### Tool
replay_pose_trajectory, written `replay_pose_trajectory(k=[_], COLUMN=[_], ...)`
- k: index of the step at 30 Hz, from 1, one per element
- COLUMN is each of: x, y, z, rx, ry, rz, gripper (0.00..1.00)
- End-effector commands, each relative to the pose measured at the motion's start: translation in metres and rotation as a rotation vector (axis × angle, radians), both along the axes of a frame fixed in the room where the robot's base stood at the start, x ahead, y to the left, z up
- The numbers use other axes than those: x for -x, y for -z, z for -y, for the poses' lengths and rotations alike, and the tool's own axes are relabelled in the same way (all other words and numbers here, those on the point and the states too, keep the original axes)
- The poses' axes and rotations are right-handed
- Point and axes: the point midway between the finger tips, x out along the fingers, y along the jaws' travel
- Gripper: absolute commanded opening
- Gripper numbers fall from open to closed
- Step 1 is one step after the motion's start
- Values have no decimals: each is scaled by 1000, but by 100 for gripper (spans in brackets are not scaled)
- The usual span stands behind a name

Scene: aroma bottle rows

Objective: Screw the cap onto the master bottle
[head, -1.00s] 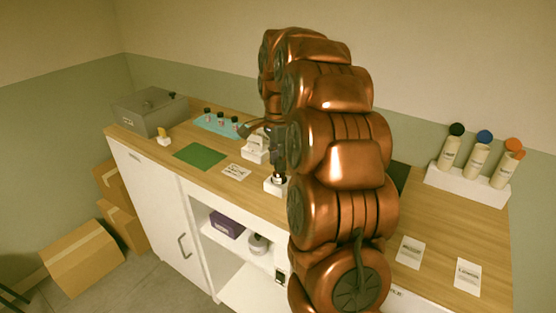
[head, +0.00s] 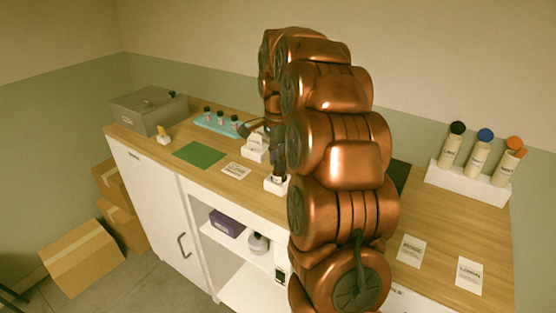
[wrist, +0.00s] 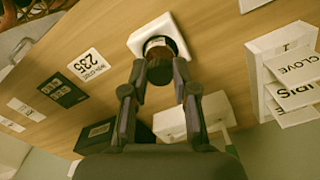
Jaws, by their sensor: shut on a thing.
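The master bottle (wrist: 157,43) stands in a square white holder (wrist: 177,25) on the counter, seen from above in the wrist view. A dark brown cap (wrist: 159,72) sits between my fingertips over the bottle's top. My gripper (wrist: 160,68) is shut on this cap. Cap and bottle overlap in this view, so I cannot tell how far the cap is seated. In the head view the white holder (head: 270,186) shows just left of my arm. My gripper (head: 279,168) is above it there, partly hidden by my arm.
A green mat (head: 200,155), a label card (head: 236,171) and a teal tray of small bottles (head: 215,124) lie left. A grey box (head: 150,110) stands at the far left. A white rack (head: 467,184) holds tall capped bottles at right. White card holders (wrist: 290,65) stand nearby.

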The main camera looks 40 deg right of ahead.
Motion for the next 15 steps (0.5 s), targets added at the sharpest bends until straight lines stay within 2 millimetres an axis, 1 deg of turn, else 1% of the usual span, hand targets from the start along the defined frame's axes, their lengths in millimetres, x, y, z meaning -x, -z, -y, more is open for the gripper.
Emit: replay_pose_trajectory(k=[8, 9, 15], x=[0, 0, 0], y=[0, 0, 0], z=[0, 0, 0], rx=[-1, -1, 0], ry=[0, 0, 0], rz=[-1, -1, -1], gripper=[17, 30, 51])
